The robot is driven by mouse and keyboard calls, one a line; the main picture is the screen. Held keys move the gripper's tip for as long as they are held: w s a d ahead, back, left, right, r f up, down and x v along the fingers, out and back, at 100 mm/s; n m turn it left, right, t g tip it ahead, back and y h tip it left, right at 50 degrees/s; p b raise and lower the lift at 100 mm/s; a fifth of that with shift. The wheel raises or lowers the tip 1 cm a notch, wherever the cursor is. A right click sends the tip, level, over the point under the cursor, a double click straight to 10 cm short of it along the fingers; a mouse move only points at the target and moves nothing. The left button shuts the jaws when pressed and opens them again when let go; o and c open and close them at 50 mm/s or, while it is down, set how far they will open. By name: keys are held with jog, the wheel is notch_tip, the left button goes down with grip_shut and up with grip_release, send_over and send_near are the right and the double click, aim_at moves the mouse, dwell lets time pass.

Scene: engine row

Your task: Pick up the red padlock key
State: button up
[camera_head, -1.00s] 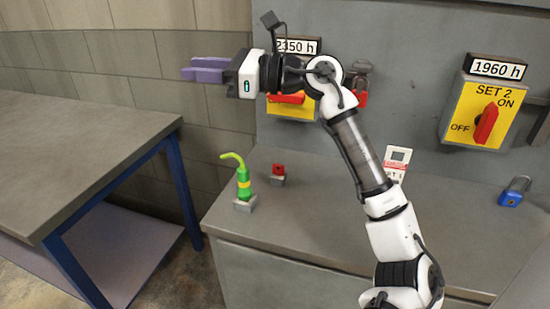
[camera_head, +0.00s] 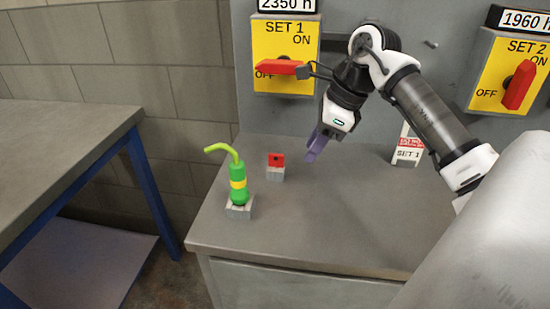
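The red key (camera_head: 276,159) shows as a small flat red piece standing upright in a small grey block (camera_head: 275,174) on the grey bench top. My gripper (camera_head: 312,156) is above the bench, to the right of the key and apart from it. Its purple fingers point down and overlap in this view, so I cannot tell the gap between them. No object shows between the fingers.
A green bottle with a bent spout (camera_head: 238,180) stands in a grey holder left of the key. A SET 1 tag (camera_head: 407,148) stands at the back right. Yellow switch panels (camera_head: 285,52) are on the wall behind. The front of the bench (camera_head: 310,230) is clear.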

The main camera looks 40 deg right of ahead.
aim_at(278, 154)
jog(key=w+a, duration=0.1)
jog(key=w, duration=0.1)
jog(key=w+a+p, duration=0.1)
jog(key=w+a, duration=0.1)
jog(key=shift+a+r, duration=0.1)
jog(key=shift+a, duration=0.15)
jog(key=shift+w+a+f, duration=0.25)
jog(key=shift+w+f, duration=0.05)
jog(key=shift+f, duration=0.2)
jog(key=shift+w+a+f, duration=0.25)
jog(key=shift+w+f, duration=0.05)
jog(key=shift+f, duration=0.2)
jog(key=shift+w+a+f, duration=0.1)
jog(key=shift+w+f, duration=0.05)
jog(key=shift+f, duration=0.35)
grip_shut()
